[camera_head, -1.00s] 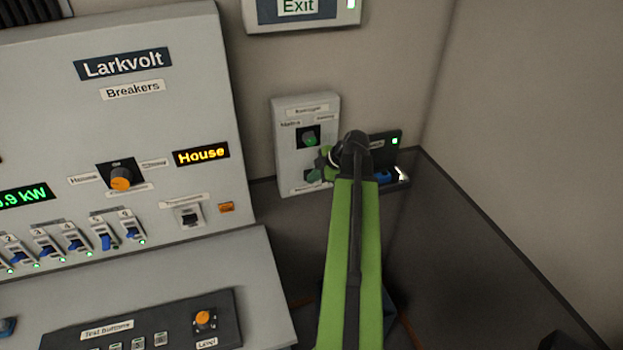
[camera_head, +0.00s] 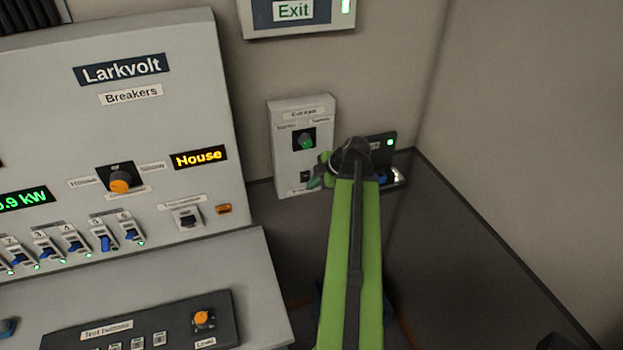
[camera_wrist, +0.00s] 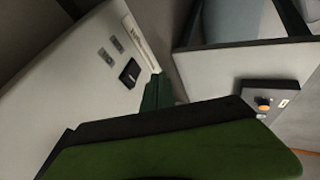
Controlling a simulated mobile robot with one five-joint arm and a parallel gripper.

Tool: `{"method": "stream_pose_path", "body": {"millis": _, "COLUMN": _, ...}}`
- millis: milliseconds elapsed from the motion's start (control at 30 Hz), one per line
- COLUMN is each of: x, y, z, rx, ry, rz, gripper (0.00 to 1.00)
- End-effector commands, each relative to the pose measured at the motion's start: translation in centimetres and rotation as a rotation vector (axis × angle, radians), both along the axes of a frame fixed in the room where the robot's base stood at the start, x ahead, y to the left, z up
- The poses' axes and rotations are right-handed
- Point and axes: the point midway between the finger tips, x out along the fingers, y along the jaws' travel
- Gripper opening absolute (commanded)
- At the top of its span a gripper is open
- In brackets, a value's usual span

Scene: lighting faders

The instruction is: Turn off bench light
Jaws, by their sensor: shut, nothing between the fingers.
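A pale wall box (camera_head: 286,160) with a green knob (camera_head: 304,140) and a small dark switch (camera_head: 305,177) below it hangs right of the breaker panel. Its labels are too blurred to read surely. My gripper (camera_head: 316,182) is shut and empty, just right of the small switch, in front of the box's lower right edge. Whether it touches the box I cannot tell. In the wrist view my green fingers (camera_wrist: 158,92) are beside a pale face with a dark switch (camera_wrist: 130,73). I cannot tell which control is the bench light.
A dark box (camera_head: 382,146) with a green lamp and a blue part is partly hidden behind my arm. The large breaker panel (camera_head: 200,80) stands left, with a sloping desk (camera_head: 180,272) below. An Exit sign (camera_head: 295,12) is above. The right wall is bare.

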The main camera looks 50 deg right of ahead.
Motion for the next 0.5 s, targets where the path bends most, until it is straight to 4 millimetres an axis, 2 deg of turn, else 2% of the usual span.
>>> {"method": "stream_pose_path", "body": {"millis": 33, "x": -1.1, "y": 0.1, "z": 1.8, "rx": 0.001, "ry": 0.0, "rz": -0.003, "gripper": 0.0}}
{"method": "stream_pose_path", "body": {"millis": 200, "x": -3.9, "y": -0.2, "z": 5.0, "rx": -0.001, "ry": 0.0, "rz": -0.004, "gripper": 0.0}}
{"method": "stream_pose_path", "body": {"millis": 333, "x": -5.5, "y": -0.2, "z": 6.5, "rx": -0.001, "ry": 0.0, "rz": -0.002, "gripper": 0.0}}
{"method": "stream_pose_path", "body": {"millis": 500, "x": -6.6, "y": -0.4, "z": 7.4, "rx": -0.001, "ry": 0.001, "rz": 0.0, "gripper": 0.0}}
